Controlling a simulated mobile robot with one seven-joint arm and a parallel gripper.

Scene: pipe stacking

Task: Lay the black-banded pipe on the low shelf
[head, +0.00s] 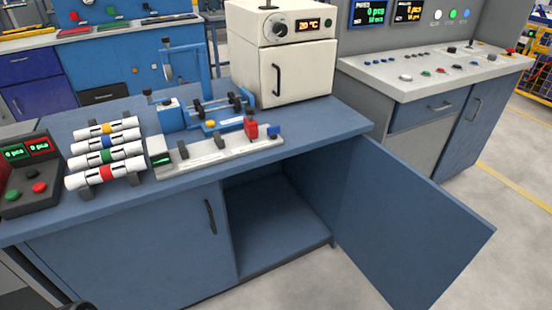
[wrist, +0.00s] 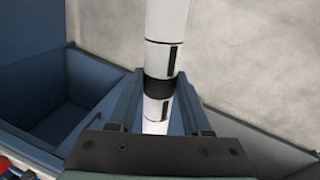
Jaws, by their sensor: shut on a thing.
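The black-banded pipe (wrist: 166,25) is white with a black band and dark marks. It shows only in the wrist view, running up out of the frame. My gripper (wrist: 157,88) is shut on it at the black band, one finger on each side. The pipe's lower part shows between the fingers. The low shelf (head: 278,238) is the bare blue floor inside the open cabinet compartment in the head view. A blue recess, seemingly this compartment, lies left of the gripper in the wrist view (wrist: 75,112). My gripper is not visible in the head view.
The cabinet door (head: 405,225) stands swung open to the right. A rack on the bench holds several white pipes (head: 105,155) with coloured bands. A grey fixture (head: 215,153) and a white oven (head: 283,75) stand on the bench. Grey floor is clear beside the door.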

